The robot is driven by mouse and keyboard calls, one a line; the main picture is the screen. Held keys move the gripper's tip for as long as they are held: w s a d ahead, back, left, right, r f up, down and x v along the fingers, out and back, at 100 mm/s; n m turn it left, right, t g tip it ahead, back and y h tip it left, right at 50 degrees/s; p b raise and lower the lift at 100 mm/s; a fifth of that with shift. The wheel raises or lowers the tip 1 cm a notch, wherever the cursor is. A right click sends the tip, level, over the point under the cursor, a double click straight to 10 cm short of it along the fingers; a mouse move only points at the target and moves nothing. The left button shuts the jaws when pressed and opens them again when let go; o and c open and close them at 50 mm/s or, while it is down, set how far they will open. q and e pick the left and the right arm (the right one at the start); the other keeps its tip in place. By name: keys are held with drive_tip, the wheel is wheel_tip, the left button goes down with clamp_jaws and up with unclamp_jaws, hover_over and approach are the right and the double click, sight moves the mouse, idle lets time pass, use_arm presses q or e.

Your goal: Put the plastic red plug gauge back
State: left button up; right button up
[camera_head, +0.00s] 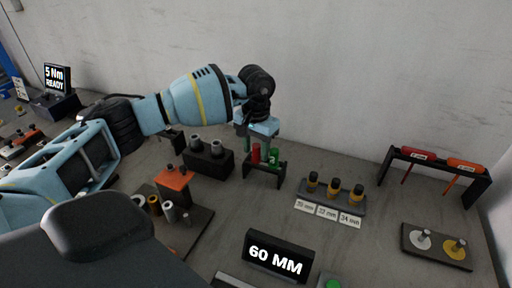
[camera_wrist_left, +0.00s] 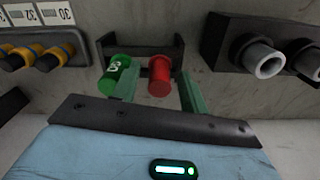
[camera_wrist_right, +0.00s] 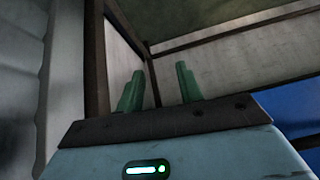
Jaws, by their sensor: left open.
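The red plug gauge (camera_head: 256,154) stands in a small dark rack (camera_head: 281,173) beside a green gauge (camera_head: 273,156). In the left wrist view the red gauge (camera_wrist_left: 159,76) sits between the two green fingers of my left gripper (camera_wrist_left: 158,88), which is open around it without visible grip. The green gauge (camera_wrist_left: 115,75) is just outside the left finger in that view. In the head view my left gripper (camera_head: 258,133) is above the rack, pointing down. My right gripper (camera_wrist_right: 158,88) is open and empty in the right wrist view, away from the table.
Right of the rack stand yellow-and-black gauges (camera_head: 335,188) with size labels. Left is a dark block (camera_head: 208,160) with grey sockets. A "60 MM" display (camera_head: 277,256) stands in front. A rack with red and orange tools (camera_head: 436,160) is at the far right.

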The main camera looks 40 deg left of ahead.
use_arm(q)
wheel_tip(320, 180, up, 13)
drive_tip(key=shift+r, duration=0.15)
idle(0.4)
